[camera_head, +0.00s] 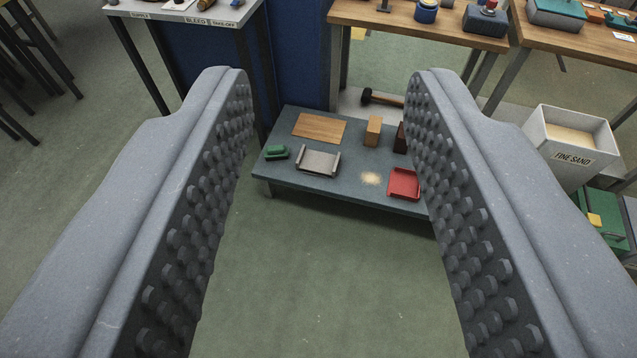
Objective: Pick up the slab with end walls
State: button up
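My gripper (328,85) is open and empty, its two studded grey fingers wide apart on either side of the picture. Beyond and between the fingers stands a low dark grey table. On it, left of the middle near the front edge, lies a light grey slab with raised end walls (318,163). Its walls stand at the left and right ends. A red tray-like piece (404,184) with raised sides lies at the right, near the right finger. The gripper is well short of the table and touches nothing on it.
A mallet (380,97) lies behind. A fine sand bin (568,145) stands right. Green floor in front is clear.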

aim_at(313, 161)
jog(key=u, duration=0.75)
jog(key=i, duration=2.15)
jog(key=z, duration=0.7)
